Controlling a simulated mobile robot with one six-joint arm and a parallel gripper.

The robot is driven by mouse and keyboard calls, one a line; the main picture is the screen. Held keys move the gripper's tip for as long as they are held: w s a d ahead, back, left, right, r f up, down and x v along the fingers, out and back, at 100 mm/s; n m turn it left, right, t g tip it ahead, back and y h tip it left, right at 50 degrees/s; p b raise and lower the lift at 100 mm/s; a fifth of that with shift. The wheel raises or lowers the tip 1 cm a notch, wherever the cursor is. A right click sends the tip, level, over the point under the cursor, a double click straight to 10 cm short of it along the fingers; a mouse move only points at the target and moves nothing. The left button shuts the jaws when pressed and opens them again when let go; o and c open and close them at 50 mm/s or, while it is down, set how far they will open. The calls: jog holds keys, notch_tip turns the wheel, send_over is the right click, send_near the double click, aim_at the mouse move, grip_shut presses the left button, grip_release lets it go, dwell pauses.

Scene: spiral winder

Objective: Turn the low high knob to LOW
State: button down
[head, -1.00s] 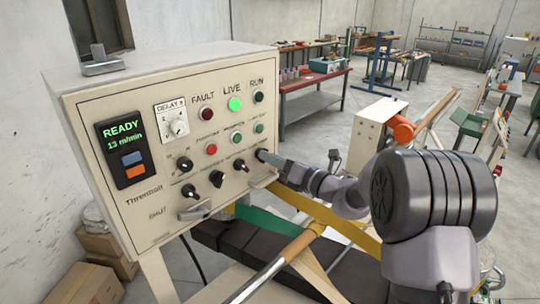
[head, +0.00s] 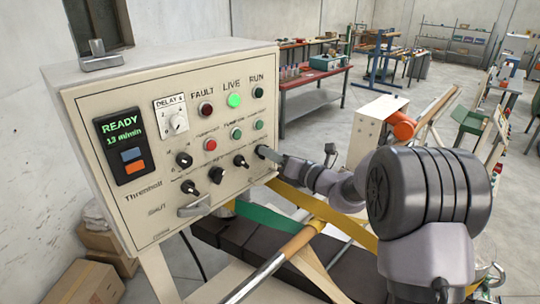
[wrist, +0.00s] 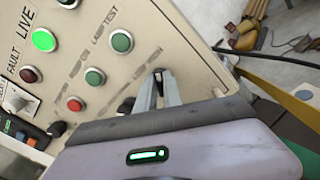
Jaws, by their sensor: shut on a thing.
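A cream control panel (head: 150,205) carries several black knobs, lamps and buttons. My gripper (head: 267,154) reaches in from the right and is shut on a small black knob (head: 260,150) at the panel's right edge. In the wrist view, the grey fingers (wrist: 158,92) close around this knob (wrist: 158,74), with only its dark top showing between the tips. The label at this knob is not readable, so I cannot tell its marked position or confirm it is the low high knob.
Other black knobs (head: 240,160) sit left of my gripper, with a metal handle (head: 195,206) below them. The green LIVE lamp (head: 233,100) is lit, and the display (head: 122,130) reads READY. A yellow strap (head: 290,195) and a wooden roller (head: 300,242) lie below my arm.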

jog(key=shift+s+a+n+b, duration=0.1)
jog(key=shift+n+b, duration=3.25)
jog(key=shift+b, duration=0.95)
jog(key=shift+s+a+n+b, duration=0.1)
jog(key=shift+n+b, duration=3.25)
jog(key=shift+b, duration=0.95)
jog(key=c, duration=1.5)
grip_release()
jog(key=shift+d, duration=0.1)
